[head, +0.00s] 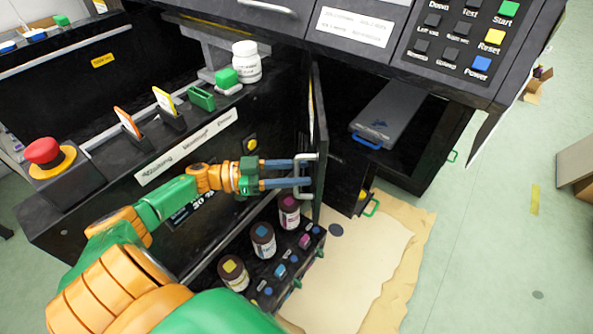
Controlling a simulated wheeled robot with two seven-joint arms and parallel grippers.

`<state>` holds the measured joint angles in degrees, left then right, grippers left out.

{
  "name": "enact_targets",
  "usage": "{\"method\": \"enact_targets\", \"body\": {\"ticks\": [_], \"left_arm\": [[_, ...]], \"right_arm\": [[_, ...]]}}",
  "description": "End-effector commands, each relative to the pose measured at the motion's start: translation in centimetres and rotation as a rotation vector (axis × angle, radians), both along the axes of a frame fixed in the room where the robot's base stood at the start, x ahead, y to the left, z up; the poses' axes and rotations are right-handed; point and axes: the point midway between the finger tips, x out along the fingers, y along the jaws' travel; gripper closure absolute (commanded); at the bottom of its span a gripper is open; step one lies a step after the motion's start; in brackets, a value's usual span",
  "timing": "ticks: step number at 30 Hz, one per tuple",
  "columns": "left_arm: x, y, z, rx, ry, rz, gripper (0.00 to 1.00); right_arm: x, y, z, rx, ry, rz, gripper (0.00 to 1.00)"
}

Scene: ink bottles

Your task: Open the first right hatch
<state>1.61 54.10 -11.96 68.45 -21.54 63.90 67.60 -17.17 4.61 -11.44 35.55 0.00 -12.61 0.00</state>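A black hatch door (319,140) on the right front of the machine stands swung out, seen nearly edge-on, with the dark compartment beside it exposed. Its pale bracket handle (306,157) faces left. My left gripper (295,174) is at this handle, its two blue-grey fingers parallel and clearly apart. The fingertips reach the handle bar; I cannot tell whether they press on it. A lower black hatch (344,183) with a green handle (373,208) is right of the open door. My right gripper is not in view.
Several ink bottles, one with a blue label (263,240), stand in a low rack (285,272) below my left gripper. A grey cartridge (390,115) lies in the open compartment. A red emergency button (43,151) is at the left. Cardboard (345,265) lies on the floor.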

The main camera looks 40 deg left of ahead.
Motion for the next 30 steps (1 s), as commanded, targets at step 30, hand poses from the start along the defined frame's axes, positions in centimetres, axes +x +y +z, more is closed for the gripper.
{"method": "enact_targets", "body": {"ticks": [30], "left_arm": [[-7.6,-4.7,11.5,-0.006,0.004,-0.001,0.53]], "right_arm": [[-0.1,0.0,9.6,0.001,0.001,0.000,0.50]]}}
